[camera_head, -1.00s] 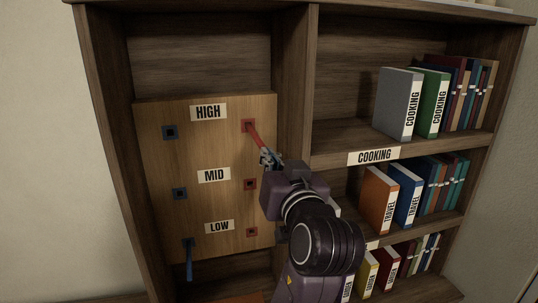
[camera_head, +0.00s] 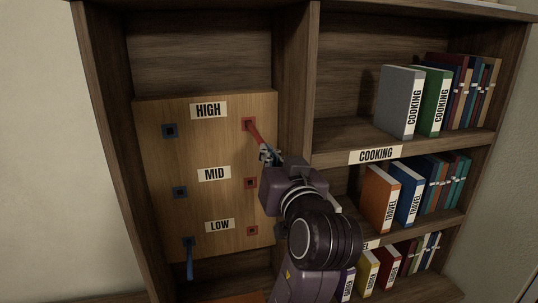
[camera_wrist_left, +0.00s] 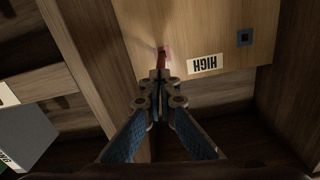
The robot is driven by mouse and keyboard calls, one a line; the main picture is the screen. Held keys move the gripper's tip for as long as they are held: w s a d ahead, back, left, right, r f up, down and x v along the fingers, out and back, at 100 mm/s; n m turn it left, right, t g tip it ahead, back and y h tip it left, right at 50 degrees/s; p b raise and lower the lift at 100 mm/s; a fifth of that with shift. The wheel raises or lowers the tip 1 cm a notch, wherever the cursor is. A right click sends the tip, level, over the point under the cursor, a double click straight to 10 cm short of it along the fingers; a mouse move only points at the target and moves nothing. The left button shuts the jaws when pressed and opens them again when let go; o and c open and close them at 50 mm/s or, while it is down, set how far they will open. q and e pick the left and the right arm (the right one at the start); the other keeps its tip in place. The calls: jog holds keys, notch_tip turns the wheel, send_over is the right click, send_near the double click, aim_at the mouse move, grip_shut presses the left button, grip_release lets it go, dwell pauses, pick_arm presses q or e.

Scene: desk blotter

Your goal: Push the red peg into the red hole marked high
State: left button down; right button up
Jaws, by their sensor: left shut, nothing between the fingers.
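The red peg (camera_head: 256,136) sticks out at a slant from the red hole marked HIGH (camera_head: 245,122), at the upper right of the wooden board. In the left wrist view the red peg (camera_wrist_left: 162,54) shows just beyond my fingertips. My left gripper (camera_head: 265,152) is shut and empty at the peg's outer end. Its closed fingertips (camera_wrist_left: 161,76) line up with the peg in the left wrist view. I cannot tell whether they touch it. The fingers partly hide the peg's end. My right gripper is not in view.
The wooden board (camera_head: 221,150) also has red holes at MID and LOW, and blue holes on its left. A blue peg (camera_head: 190,264) sticks out at the lower left. A shelf divider (camera_head: 293,90) stands right of the board, with labelled books beyond it.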

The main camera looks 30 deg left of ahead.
pick_arm(q)
jog(key=shift+w+a, duration=0.2)
jog(key=shift+a, duration=0.05)
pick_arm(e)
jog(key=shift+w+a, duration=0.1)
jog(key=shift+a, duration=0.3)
pick_arm(q)
jog(key=shift+w+a, duration=0.25)
jog(key=shift+a, duration=0.05)
jog(key=shift+d, duration=0.1)
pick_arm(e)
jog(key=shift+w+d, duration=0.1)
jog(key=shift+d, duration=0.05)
pick_arm(q)
notch_tip(320, 180, up, 10)
jog(key=s+d, duration=0.1)
jog(key=shift+s+d, duration=0.35)
jog(key=shift+d, duration=0.05)
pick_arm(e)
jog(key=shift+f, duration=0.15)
